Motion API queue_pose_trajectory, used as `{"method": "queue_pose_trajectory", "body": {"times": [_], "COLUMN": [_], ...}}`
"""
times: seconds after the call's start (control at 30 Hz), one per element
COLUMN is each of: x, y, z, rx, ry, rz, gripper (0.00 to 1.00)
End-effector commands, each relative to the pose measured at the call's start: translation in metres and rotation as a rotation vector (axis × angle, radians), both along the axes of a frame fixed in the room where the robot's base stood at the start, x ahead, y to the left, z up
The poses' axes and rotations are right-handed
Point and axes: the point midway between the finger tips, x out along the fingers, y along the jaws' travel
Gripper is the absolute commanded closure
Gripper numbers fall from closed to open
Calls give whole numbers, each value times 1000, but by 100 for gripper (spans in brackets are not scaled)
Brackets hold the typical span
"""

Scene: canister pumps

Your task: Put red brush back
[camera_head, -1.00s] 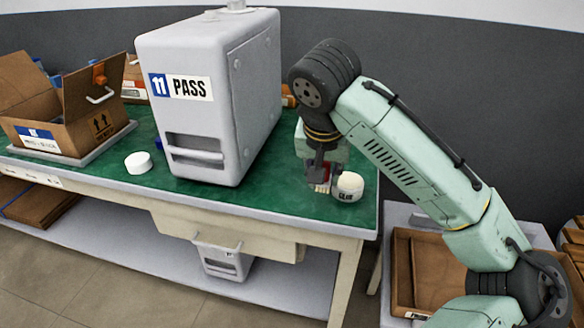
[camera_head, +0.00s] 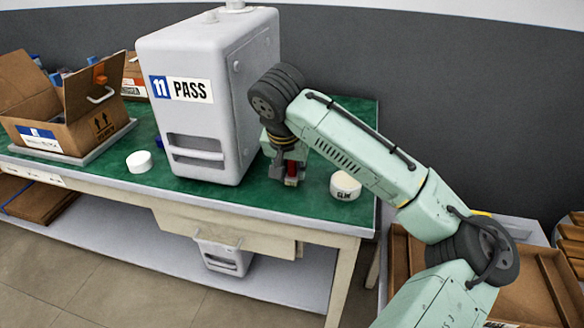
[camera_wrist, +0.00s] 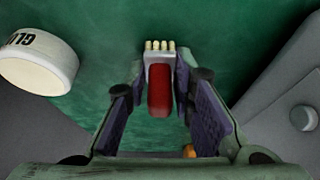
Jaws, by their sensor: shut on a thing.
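The red brush (camera_wrist: 160,90) shows between my fingers in the wrist view, with a red handle, a grey head and pale bristles. In the head view its red part (camera_head: 291,171) shows just above the green tabletop, right of the pump. My gripper (camera_wrist: 160,108) is shut on the brush; in the head view my gripper (camera_head: 288,175) points down beside the pump. I cannot tell whether the brush touches the table. The tall grey pump (camera_head: 210,110) marked "11 PASS" stands to the left of my gripper.
A white glue jar (camera_head: 345,186) stands right of my gripper, near the table edge. It also shows in the wrist view (camera_wrist: 40,65). A white round lid (camera_head: 139,161) and an open cardboard box (camera_head: 62,110) are left of the pump. The green tabletop (camera_head: 240,196) is bare in front.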

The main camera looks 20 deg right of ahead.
Motion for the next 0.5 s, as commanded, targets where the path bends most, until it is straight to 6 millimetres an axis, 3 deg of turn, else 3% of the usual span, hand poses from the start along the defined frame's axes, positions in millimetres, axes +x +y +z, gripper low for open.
{"method": "queue_pose_trajectory", "body": {"times": [0.17, 0.2, 0.5], "x": [0, 0, 0], "y": [0, 0, 0], "z": [-4, -3, -3], "rx": [1, 1, 0], "ry": [0, -1, 0], "rz": [0, 0, 0], "gripper": [100, 76, 57]}}
